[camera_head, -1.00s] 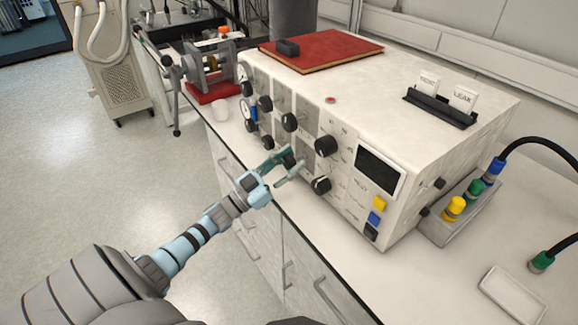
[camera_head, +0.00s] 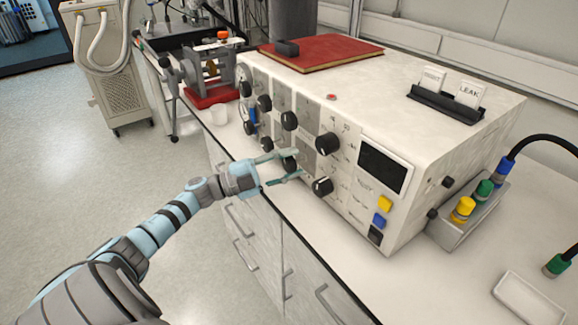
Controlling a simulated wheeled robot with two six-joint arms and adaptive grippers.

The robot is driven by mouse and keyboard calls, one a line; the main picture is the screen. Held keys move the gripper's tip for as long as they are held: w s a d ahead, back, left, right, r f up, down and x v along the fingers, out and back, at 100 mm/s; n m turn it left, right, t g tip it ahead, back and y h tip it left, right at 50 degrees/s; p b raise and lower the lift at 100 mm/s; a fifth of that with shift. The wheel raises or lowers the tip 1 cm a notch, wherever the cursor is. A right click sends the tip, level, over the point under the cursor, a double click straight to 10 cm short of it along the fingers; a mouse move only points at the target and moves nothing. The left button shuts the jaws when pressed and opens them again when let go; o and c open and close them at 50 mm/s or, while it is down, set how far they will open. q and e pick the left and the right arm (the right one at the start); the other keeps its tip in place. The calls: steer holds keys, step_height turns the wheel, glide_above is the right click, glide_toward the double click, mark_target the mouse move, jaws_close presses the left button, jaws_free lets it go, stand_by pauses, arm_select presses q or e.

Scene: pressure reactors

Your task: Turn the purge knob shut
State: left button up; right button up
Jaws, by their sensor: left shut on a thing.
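The white control box (camera_head: 420,110) stands on the bench with several black knobs on its front panel. My left gripper (camera_head: 291,165) reaches in from the left to the lower part of the panel. Its two fingers are shut on a small black knob (camera_head: 288,164), one finger above it and one below. The fingers partly hide this knob. The label beside it is too small to read, so I cannot tell from lettering whether it is the purge knob. My right gripper is not in view.
Large black knobs (camera_head: 327,144) and (camera_head: 322,186) sit close to the right of the gripper. More knobs (camera_head: 289,121) are above and left. A red book (camera_head: 325,52) lies on the box.

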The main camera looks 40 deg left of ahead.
arm_select(q)
steer(key=shift+m+g, duration=0.8)
steer(key=shift+m, duration=1.3)
steer(key=shift+f, duration=0.1)
steer(key=o, duration=1.2)
steer(key=shift+s+a, duration=0.1)
steer(key=v, duration=1.1)
steer(key=shift+s+a, duration=0.2)
steer(key=shift+s, duration=0.15)
